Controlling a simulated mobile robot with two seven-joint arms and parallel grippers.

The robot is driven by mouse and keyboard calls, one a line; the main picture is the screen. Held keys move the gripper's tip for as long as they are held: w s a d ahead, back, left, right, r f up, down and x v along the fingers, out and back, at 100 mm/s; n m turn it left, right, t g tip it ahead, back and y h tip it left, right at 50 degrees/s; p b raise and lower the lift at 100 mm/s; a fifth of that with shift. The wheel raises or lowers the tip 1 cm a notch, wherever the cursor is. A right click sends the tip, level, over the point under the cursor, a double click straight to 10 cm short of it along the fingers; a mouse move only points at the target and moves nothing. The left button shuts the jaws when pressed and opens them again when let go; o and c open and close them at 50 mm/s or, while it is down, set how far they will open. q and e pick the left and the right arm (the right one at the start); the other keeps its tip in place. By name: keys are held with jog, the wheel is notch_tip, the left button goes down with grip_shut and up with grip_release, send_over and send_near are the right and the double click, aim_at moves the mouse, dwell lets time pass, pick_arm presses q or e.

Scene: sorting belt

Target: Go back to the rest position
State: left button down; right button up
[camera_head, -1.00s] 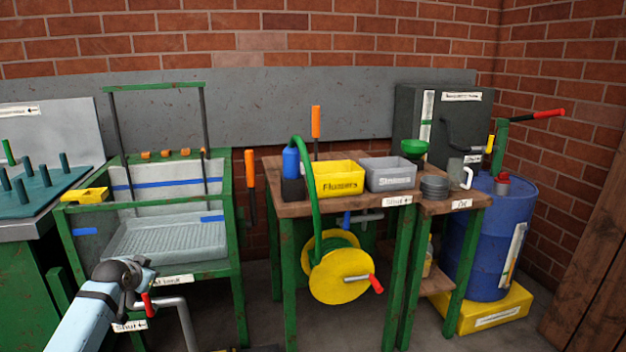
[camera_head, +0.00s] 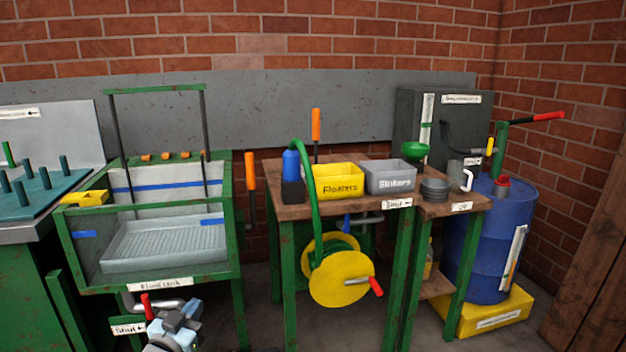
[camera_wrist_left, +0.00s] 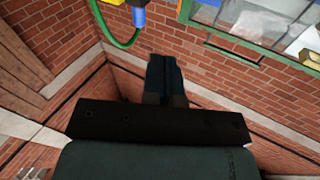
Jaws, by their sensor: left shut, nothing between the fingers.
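My left gripper (camera_head: 178,326) shows at the bottom left of the head view, low in front of the float tank (camera_head: 165,285). It is near the red-handled valve (camera_head: 147,307) under the tank; I cannot tell whether it touches it. In the left wrist view the fingers (camera_wrist_left: 165,75) are together with nothing between them. The wrist view looks toward the brick wall, with the green tank frame at its upper right. My right gripper is not in view.
The wooden bench (camera_head: 290,205) holds a yellow floaters bin (camera_head: 338,187) and a grey sinkers bin (camera_head: 391,181). A yellow hose reel (camera_head: 340,278) hangs in front. A blue drum (camera_head: 490,240) stands at right. Floor between tank and bench is open.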

pick_arm(q)
jog(key=s+d+r+h, duration=0.2)
jog(key=s+d, duration=0.3)
jog(key=s, duration=0.5)
jog(key=s+d+r+n+h, duration=0.15)
jog(key=s+d, duration=0.25)
jog(key=s, duration=0.6)
jog(key=s+d+r+m+h, duration=0.1)
jog(key=s+d+r, duration=0.3)
jog(key=s, duration=0.6)
jog(key=s+a+r+g+y+p, duration=0.3)
jog(key=a+r+g+y+p, duration=0.2)
jog(key=p, duration=3.3)
jog(key=shift+a+r+n+g+y, duration=0.2)
jog(key=shift+a+n+g+y, duration=0.2)
jog(key=shift+a+g, duration=0.75)
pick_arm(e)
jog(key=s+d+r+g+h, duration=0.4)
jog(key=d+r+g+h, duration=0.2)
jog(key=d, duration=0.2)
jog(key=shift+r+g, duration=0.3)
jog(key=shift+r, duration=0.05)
